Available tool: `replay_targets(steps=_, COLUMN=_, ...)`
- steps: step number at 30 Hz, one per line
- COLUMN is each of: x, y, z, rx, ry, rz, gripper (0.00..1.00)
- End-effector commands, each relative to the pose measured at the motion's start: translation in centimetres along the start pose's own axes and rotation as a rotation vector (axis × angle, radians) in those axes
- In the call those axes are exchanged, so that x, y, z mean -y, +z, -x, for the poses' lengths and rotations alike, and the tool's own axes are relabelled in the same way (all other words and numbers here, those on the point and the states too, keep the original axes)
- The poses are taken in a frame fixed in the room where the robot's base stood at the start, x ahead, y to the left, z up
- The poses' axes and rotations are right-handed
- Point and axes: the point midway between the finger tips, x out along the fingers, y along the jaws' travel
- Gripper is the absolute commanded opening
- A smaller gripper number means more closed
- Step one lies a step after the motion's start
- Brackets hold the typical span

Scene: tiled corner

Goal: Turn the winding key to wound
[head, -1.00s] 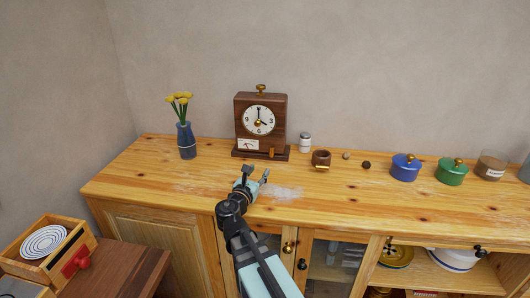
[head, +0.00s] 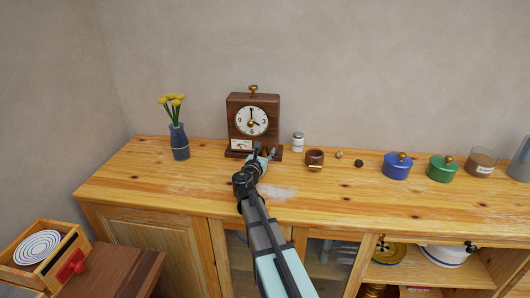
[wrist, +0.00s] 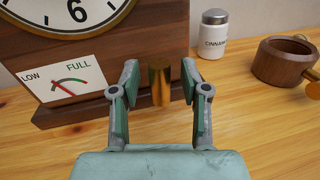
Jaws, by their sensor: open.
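The wooden mantel clock (head: 238,103) stands upright near the wall. Its gauge (wrist: 66,79), marked LOW and FULL, has a red needle pointing toward the LOW side. A brass piece (wrist: 160,84), apparently the winding key, projects at the clock's lower front right. My gripper (head: 265,151) is at the clock's lower front. In the wrist view it is open, with one finger on each side of the brass piece and visible gaps on both sides.
A white cinnamon jar (wrist: 214,35) and a brown wooden cup (head: 314,158) stand right of the clock. A blue vase (head: 179,142) with yellow flowers is to its left. The cabinet top (head: 215,185) in front is clear.

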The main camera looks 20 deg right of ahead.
Motion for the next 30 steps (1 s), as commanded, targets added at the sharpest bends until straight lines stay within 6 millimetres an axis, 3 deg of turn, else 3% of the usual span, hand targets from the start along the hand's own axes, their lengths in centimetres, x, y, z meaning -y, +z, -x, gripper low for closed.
replay_targets(steps=7, x=0.00, y=-0.02, z=-0.07, rx=0.000, ry=0.000, rz=0.000, gripper=0.46)
replay_targets(steps=8, x=0.01, y=-0.02, z=-0.06, rx=0.000, ry=0.000, rz=0.000, gripper=0.42)
replay_targets(steps=11, x=0.00, y=-0.02, z=-0.06, rx=0.000, ry=0.000, rz=0.000, gripper=0.07)
replay_targets(steps=12, x=0.01, y=-0.02, z=-0.06, rx=0.000, ry=0.000, rz=0.000, gripper=0.00)
replay_targets(steps=30, x=0.04, y=-0.06, z=-0.09, rx=-0.023, ry=-0.003, rz=-0.114, gripper=0.00)
